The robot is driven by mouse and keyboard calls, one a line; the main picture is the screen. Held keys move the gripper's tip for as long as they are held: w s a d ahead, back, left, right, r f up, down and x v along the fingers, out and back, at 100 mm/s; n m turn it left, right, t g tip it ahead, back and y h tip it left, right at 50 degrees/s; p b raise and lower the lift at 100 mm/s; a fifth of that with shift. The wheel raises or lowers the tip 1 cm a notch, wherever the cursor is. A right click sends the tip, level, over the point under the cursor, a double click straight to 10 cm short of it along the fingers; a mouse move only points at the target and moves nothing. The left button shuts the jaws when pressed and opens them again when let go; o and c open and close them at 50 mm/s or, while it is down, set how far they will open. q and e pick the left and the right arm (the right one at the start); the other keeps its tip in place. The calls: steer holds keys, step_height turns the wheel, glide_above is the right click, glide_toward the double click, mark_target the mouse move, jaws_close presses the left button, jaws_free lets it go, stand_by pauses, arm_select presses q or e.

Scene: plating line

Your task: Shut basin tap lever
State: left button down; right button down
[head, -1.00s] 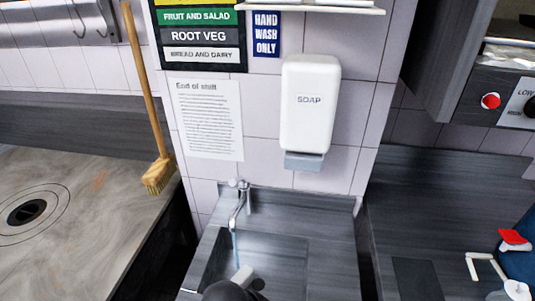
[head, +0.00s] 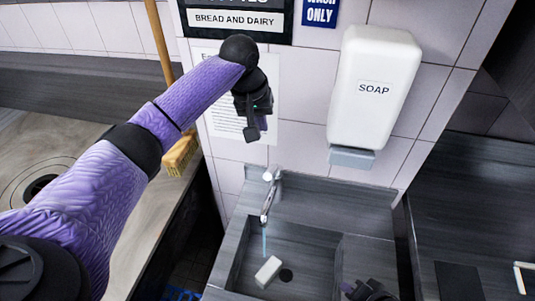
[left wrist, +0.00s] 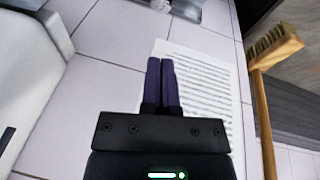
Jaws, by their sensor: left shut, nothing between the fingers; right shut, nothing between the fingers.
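The chrome basin tap (head: 267,200) stands at the back of the grey basin (head: 335,215), with its lever (head: 270,174) on top. A thin blue stream of water (head: 264,243) runs from the spout. Part of the tap shows at the top edge of the left wrist view (left wrist: 188,8). My left gripper (head: 262,126) is above the tap, in front of the wall notice, pointing down and apart from the lever. Its purple fingers are together and empty in the left wrist view (left wrist: 160,62). My right gripper (head: 352,289), shut, is low at the basin's front right, partly cut off.
A white block (head: 267,271) lies in the basin beside the dark drain (head: 286,275). A soap dispenser (head: 372,95) hangs on the wall right of the tap. A broom (head: 180,155) stands to the left. The paper notice (left wrist: 205,85) is behind my left fingers.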

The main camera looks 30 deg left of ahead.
mark_target(267, 171)
arm_select(q)
steer(key=x, duration=0.3)
steer(key=s+x, duration=0.1)
steer(key=x, duration=0.2)
steer(key=s+x, duration=0.1)
steer(key=x, duration=0.2)
steer(key=shift+w+d+f, duration=0.1)
steer(key=shift+d+f, duration=0.25)
steer(key=shift+d, duration=0.05)
steer(key=shift+s+d+f, duration=0.2)
steer(key=shift+s+f, duration=0.05)
steer(key=shift+f, duration=0.25)
steer(key=p, duration=0.2)
steer(key=s+t+p, duration=0.1)
steer(key=s+f+t+p, duration=0.1)
steer(key=p, duration=0.1)
steer(key=shift+s+d+y+p, duration=0.1)
steer(key=shift+d+y+p, duration=0.15)
steer(key=shift+y+p, duration=0.1)
steer(key=f, duration=0.1)
steer(key=s+t, duration=0.1)
steer(key=f+p, duration=0.1)
steer(key=shift+s+d+f+t, duration=0.25)
steer(key=shift+s+f+t, duration=0.05)
steer(key=shift+s+f, duration=0.2)
steer(key=shift+f, duration=0.1)
steer(key=shift+r, duration=0.1)
